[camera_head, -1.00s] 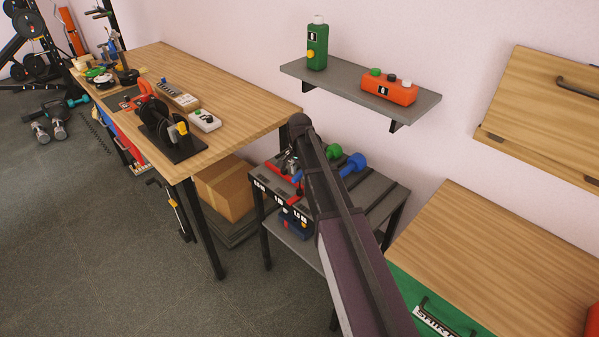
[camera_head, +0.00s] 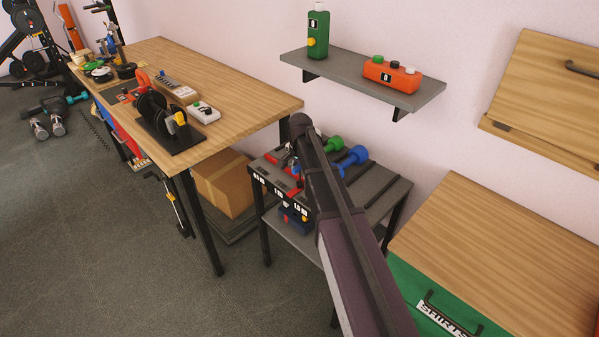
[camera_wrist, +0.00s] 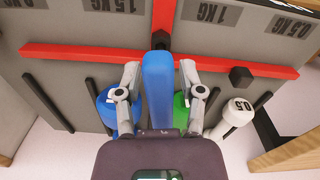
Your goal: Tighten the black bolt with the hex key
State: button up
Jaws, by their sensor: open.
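In the wrist view a blue bar (camera_wrist: 158,95), which looks like the handle of the hex key, stands between the fingers of my gripper (camera_wrist: 159,74). The fingers are open, one on each side of it. I cannot tell whether they touch it. A black hex piece (camera_wrist: 161,39) shows just beyond its far end, on a red frame (camera_wrist: 90,53); I cannot tell whether it is a bolt head or part of the key. Another black bolt head (camera_wrist: 240,76) sits on the red bar to the right. In the head view my arm hides much of this.
The red frame lies on a low grey rack (camera_head: 385,187) with blue (camera_head: 354,157) and green (camera_head: 334,143) dumbbells. A wooden workbench (camera_head: 225,88) stands left, a green cabinet (camera_head: 425,300) right. A wall shelf (camera_head: 420,98) hangs above. The floor at left is open.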

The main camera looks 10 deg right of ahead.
grip_shut()
jog(key=shift+m, duration=0.3)
jog(key=m, duration=0.3)
jog(key=shift+m, duration=0.3)
jog(key=m, duration=0.3)
jog(key=shift+m, duration=0.3)
jog(key=m, duration=0.5)
jog(key=shift+w, duration=0.1)
jog(key=shift+m, duration=2.2)
